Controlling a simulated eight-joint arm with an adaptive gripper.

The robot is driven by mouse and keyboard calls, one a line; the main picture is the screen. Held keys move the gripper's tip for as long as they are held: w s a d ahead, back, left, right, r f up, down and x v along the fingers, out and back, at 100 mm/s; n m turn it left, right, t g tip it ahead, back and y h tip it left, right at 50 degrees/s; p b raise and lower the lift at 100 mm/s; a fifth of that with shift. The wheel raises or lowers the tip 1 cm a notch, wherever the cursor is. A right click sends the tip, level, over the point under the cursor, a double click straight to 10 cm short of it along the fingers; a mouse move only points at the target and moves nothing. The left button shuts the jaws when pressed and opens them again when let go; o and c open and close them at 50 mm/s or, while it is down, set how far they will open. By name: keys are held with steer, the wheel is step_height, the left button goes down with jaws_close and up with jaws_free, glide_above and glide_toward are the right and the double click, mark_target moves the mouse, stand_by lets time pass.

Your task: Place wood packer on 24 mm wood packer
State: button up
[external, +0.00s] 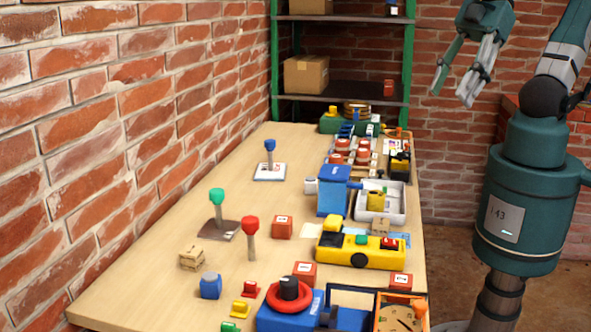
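A light wooden block with dark marks (192,257), which looks like a wood packer or a small stack of them, lies on the table at the left near the brick wall. Another small wood-coloured block (380,226) sits at the right, just behind the yellow tool; it may be a packer too. Any thickness marking is too small to read, so I cannot tell which is the 24 mm one. My gripper (451,94) hangs high at the upper right, off the table's right side and far from both blocks. Its fingers are apart with nothing between them.
A yellow level-like tool (360,250), a blue box-shaped device (333,191) and a white tray (394,214) crowd the right side. Green and red knobbed posts (251,238) stand near the left block. The table's (160,285) left and far-left areas are mostly clear.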

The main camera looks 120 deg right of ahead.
steer(key=s+f, duration=0.1)
steer(key=s, duration=0.1)
steer(key=shift+s+a+f, duration=0.3)
steer(key=shift+f, duration=0.05)
